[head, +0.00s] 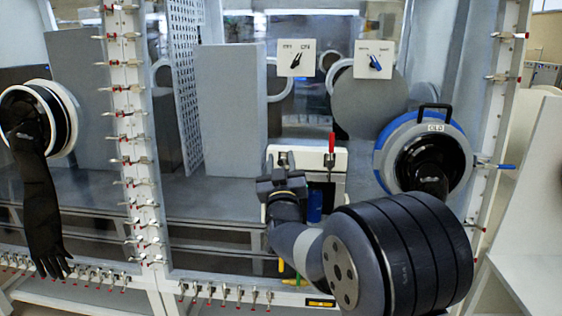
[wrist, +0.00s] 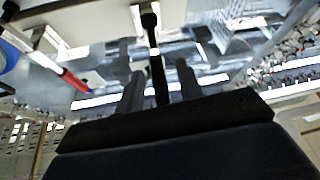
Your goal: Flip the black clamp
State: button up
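The black clamp (wrist: 157,60) shows in the wrist view as a dark lever with a rounded tip, mounted at a pale panel. Its lever runs down between the two grey fingers of my gripper (wrist: 160,85). The fingers are apart, with a gap on each side of the lever, so my gripper is open around it and not closed on it. In the head view my gripper (head: 280,182) is in front of the left part of a white box (head: 305,157), and it and the wrist hide most of the clamp there.
A red-handled clamp (head: 331,143) stands upright just right of my gripper; it also shows in the wrist view (wrist: 74,80). A blue-ringed glove port (head: 378,155) is to the right. A black-knob dial (head: 295,58) and a blue-knob dial (head: 374,60) are above. A black glove (head: 38,200) hangs at left.

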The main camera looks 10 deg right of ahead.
grip_shut()
jog(key=shift+r, duration=0.1)
dwell(0.5)
